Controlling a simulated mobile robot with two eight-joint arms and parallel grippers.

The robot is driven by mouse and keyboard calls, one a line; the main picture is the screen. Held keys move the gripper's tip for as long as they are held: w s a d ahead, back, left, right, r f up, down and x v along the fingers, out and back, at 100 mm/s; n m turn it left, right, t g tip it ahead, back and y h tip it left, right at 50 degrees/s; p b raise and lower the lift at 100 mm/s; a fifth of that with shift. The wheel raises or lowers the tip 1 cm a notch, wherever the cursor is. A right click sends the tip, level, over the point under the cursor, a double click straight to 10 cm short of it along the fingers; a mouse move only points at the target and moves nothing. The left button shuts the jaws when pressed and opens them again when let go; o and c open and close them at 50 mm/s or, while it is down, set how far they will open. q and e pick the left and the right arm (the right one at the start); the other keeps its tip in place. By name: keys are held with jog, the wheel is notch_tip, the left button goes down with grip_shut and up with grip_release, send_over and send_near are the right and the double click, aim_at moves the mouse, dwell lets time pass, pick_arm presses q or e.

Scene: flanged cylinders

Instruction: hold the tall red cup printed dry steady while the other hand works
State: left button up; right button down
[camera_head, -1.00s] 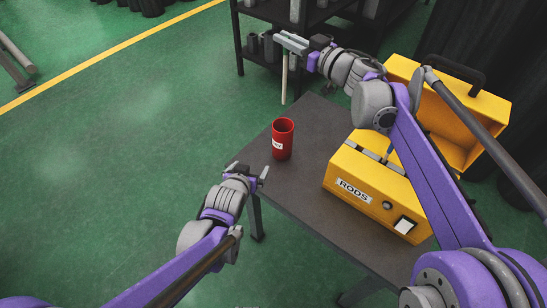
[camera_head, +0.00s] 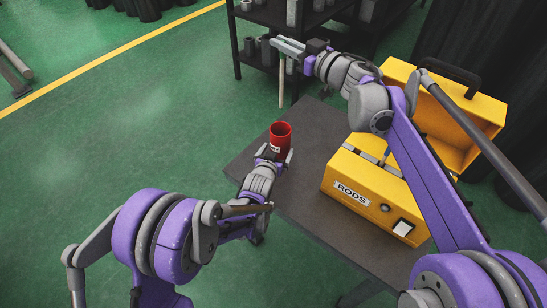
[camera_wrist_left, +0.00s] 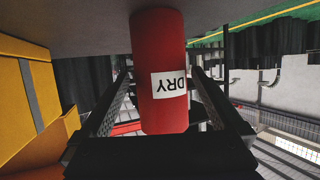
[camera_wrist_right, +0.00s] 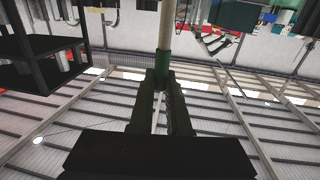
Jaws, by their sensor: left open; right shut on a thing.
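The tall red cup (camera_head: 281,135) stands upright on the dark table, its open mouth up. In the left wrist view the cup (camera_wrist_left: 160,50) appears upside down with a white label reading DRY. My left gripper (camera_head: 273,157) is open, with one finger on each side of the cup; whether the fingers touch it I cannot tell. My right gripper (camera_head: 289,47) is shut on a pale rod with a green end, held beyond the table's far edge. The rod (camera_wrist_right: 166,30) also shows between the fingers in the right wrist view.
A yellow box (camera_head: 365,190) labelled RODS, with its lid open, stands on the table (camera_head: 305,208) right of the cup. A dark shelf (camera_head: 262,62) with grey cylinders stands behind. Table surface between cup and box is clear.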

aim_at(280, 132)
pick_arm(q)
jog(key=shift+x, duration=2.15)
jog(key=c, duration=1.5)
pick_arm(e)
jog(key=shift+f, duration=3.5)
